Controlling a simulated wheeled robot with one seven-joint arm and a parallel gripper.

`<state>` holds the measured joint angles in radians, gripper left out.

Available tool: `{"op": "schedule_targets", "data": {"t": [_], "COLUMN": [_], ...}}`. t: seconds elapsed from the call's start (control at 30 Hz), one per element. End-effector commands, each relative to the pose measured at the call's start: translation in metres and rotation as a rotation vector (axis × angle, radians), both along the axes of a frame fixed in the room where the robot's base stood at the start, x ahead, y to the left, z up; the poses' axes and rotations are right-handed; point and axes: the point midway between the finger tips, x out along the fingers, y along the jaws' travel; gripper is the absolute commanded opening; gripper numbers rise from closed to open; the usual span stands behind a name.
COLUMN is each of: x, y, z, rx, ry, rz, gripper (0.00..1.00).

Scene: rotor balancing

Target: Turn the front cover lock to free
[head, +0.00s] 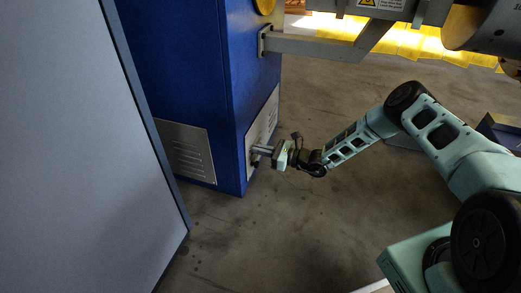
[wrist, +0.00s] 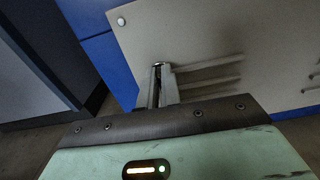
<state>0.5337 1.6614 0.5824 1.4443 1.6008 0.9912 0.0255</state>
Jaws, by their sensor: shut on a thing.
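The front cover is a pale louvred panel (head: 262,125) low on the blue machine cabinet; in the wrist view the panel (wrist: 205,35) fills the upper right. My gripper (head: 257,150) reaches the panel from the right, near its lower part. In the wrist view my gripper's fingers (wrist: 161,80) are close together at the panel, left of the louvre slots. They are shut on a small dark part, which I take to be the cover lock (wrist: 158,65). The fingers hide most of it, so I cannot tell which way it is turned.
The blue cabinet (head: 190,75) has another vented plate (head: 186,150) on its left face. A large grey panel (head: 75,150) stands close on the left. A grey bracket (head: 310,47) juts out above. The concrete floor (head: 290,230) below my arm is clear.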

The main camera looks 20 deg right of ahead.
Motion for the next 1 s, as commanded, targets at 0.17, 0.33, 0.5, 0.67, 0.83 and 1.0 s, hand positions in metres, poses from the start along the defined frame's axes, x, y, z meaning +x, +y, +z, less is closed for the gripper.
{"op": "schedule_targets", "data": {"t": [0.17,0.33,0.5,0.67,0.83,1.0], "x": [0.0004,0.0011,0.002,0.0026,0.0036,0.0043], "y": [-0.0008,-0.0012,-0.0021,-0.0025,-0.0034,-0.0036], "z": [0.001,0.0011,0.0,-0.0013,-0.0021,-0.0037], "rx": [0.048,0.124,0.216,0.305,0.4,0.493], "ry": [0.065,0.169,0.297,0.421,0.551,0.681], "rz": [-0.002,-0.002,-0.002,-0.002,-0.002,-0.002], "gripper": [0.0,0.0,0.0,0.0,0.0,0.0]}}
